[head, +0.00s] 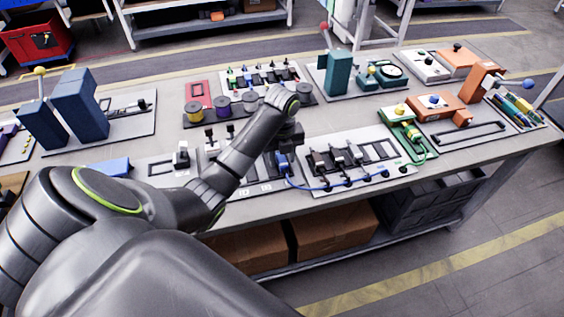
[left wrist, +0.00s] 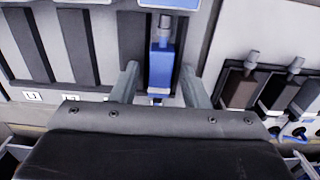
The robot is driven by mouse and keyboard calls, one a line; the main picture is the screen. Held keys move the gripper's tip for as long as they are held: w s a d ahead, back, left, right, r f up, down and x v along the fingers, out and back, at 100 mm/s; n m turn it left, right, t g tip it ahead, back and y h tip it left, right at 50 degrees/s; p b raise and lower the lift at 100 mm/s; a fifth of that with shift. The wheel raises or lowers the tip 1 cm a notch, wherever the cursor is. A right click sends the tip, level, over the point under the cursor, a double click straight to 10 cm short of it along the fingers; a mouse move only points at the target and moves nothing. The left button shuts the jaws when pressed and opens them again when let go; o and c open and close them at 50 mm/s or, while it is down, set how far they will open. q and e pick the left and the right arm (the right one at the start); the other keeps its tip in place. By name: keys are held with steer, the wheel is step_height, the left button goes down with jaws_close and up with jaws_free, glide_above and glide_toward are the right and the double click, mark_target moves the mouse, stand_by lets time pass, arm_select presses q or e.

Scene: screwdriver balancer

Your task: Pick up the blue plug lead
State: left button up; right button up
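The blue plug (left wrist: 161,70) of the lead stands upright in a dark slot in the left wrist view, with a grey tip at its top. In the head view the blue plug (head: 283,161) shows just below my left gripper (head: 287,146). The blue lead (head: 312,188) runs from it to the right along the front of a light panel. In the left wrist view my left gripper (left wrist: 160,82) is open, with one finger on each side of the plug and a gap showing at both sides. My right gripper is not in view.
Dark and black plugs (left wrist: 264,88) stand in a rack (head: 352,158) just right of the blue plug. A green device (head: 404,125) with a green lead is further right. Spools (head: 222,107) and blue blocks (head: 80,103) stand behind and left. The table's front edge (head: 460,160) is close.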

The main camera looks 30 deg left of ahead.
arm_select(q)
steer(key=c, duration=0.8)
steer(key=shift+r, duration=0.1)
